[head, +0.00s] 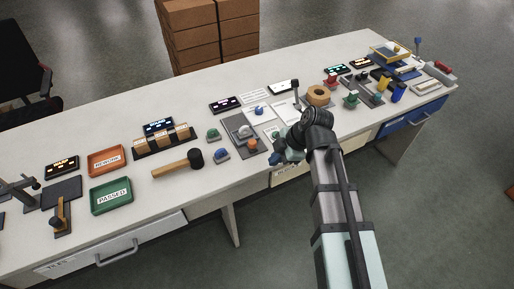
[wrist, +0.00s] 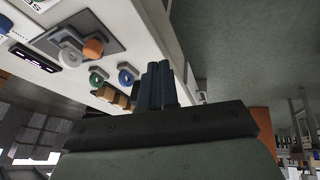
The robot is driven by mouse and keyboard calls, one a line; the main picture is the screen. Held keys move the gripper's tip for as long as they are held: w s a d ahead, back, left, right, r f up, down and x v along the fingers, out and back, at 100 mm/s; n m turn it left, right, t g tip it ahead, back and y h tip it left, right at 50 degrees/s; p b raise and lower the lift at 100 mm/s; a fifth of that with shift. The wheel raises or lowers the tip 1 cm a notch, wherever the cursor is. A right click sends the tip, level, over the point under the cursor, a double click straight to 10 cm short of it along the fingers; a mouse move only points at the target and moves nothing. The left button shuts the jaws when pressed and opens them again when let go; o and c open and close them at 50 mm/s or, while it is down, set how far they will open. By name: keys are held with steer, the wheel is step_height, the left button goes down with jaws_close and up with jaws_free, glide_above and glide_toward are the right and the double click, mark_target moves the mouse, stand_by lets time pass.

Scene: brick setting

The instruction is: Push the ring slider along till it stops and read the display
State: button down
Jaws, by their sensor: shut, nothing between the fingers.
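My gripper (head: 278,156) hangs at the table's front edge, right of a grey plate (head: 236,144) that carries a grey knob (head: 244,131) and an orange knob (head: 251,145). In the wrist view its two blue fingers (wrist: 158,84) are together with nothing between them. I cannot tell which part is the ring slider.
A blue button (head: 221,154) and a green button (head: 213,134) stand left of the plate, near a mallet (head: 180,164). A dark upright post (head: 295,92) stands behind my wrist. Green (head: 112,196) and orange (head: 106,161) trays are at left. The floor in front is clear.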

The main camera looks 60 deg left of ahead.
steer(key=a+f+y, duration=0.1)
steer(key=a+f, duration=0.1)
steer(key=s+a+f+m+y, duration=0.1)
steer(key=a+f, duration=0.1)
steer(key=s+a+f+m+t+y, duration=0.1)
steer(key=a+f, duration=0.1)
steer(key=a, duration=0.1)
steer(key=shift+a+f, duration=0.1)
steer(key=shift+f, duration=0.1)
steer(key=shift+w+a, duration=0.2)
steer(key=shift+a, duration=0.4)
steer(key=shift+w+a, duration=0.15)
steer(key=shift+a, duration=0.4)
steer(key=shift+w+a, duration=0.2)
steer(key=shift+a, duration=0.55)
